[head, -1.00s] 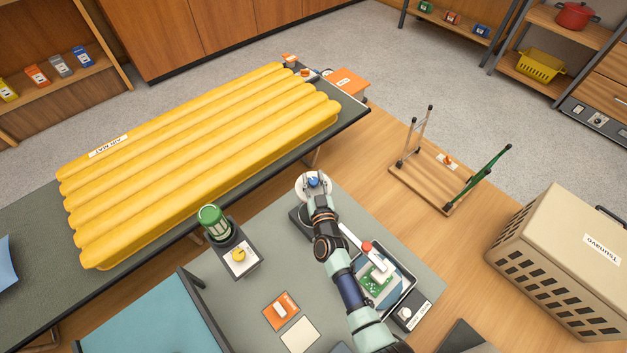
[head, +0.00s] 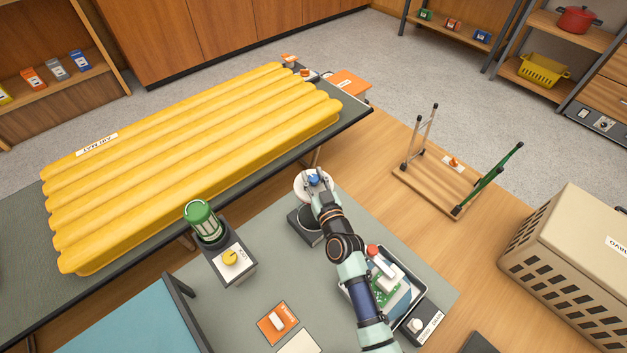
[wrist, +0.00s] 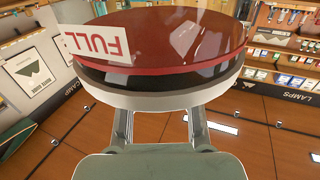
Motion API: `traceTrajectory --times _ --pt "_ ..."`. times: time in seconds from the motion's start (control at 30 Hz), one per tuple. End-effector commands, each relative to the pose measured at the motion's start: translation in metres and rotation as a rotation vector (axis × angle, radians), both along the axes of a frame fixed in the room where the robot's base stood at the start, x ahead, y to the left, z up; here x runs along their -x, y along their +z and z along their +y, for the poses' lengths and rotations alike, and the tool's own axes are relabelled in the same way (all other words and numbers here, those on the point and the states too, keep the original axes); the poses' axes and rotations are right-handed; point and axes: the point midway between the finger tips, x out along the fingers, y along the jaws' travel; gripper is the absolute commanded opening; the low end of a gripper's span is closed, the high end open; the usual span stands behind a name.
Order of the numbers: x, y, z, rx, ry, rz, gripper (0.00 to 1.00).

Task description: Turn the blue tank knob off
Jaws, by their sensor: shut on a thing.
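The blue tank knob (head: 313,180) sits over a round white disc (head: 300,187) in the head view, beside the long grey bench. My gripper (head: 317,187) reaches it from the front, its tips at the knob, shut on it. In the wrist view my gripper fingers (wrist: 160,124) run up to a large round body (wrist: 165,45) with a red face, a black band and a white rim. A white label reading FULL (wrist: 92,42) appears upside down on its red face. The fingertips and the blue knob are hidden behind this body in that view.
A yellow air mat (head: 190,165) lies on the bench. A green-capped canister (head: 203,220) stands left, behind a yellow knob (head: 230,257). A tray (head: 402,305) lies close beside my arm.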

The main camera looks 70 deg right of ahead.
Motion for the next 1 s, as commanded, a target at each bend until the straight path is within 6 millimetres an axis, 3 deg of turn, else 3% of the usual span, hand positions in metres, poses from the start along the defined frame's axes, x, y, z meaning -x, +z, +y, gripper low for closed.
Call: traceTrajectory --times 0.1,0.13,0.27,0.63,1.0 --pt "0.0 -0.001 0.0 -0.002 0.001 0.002 0.0" --pt "0.0 -0.001 0.0 -0.002 0.001 0.002 0.39" --pt "0.0 -0.001 0.0 -0.001 0.0 0.001 0.57" --pt "0.006 -0.001 0.007 0.0 0.0 0.001 0.57" --pt "0.066 -0.001 0.068 -0.003 -0.001 0.001 0.57"
